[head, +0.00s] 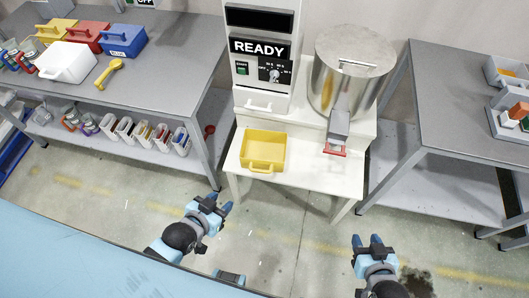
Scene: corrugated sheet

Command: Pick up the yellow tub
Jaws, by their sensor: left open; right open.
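The yellow tub (263,147) is an open, empty-looking box with a handle on its near side. It sits upright on the white stand (310,180), below the machine with the READY sign. My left gripper (222,203) is open and empty, in front of the stand and to the left of the tub, apart from it. My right gripper (368,241) is open and empty, in front of the stand and to its right, well away from the tub.
A machine (262,75) and a metal drum (345,75) with a chute stand behind the tub. The left grey table (150,85) holds yellow, red, blue and white boxes and a yellow scoop (109,72). A right grey table (450,110) holds small bins.

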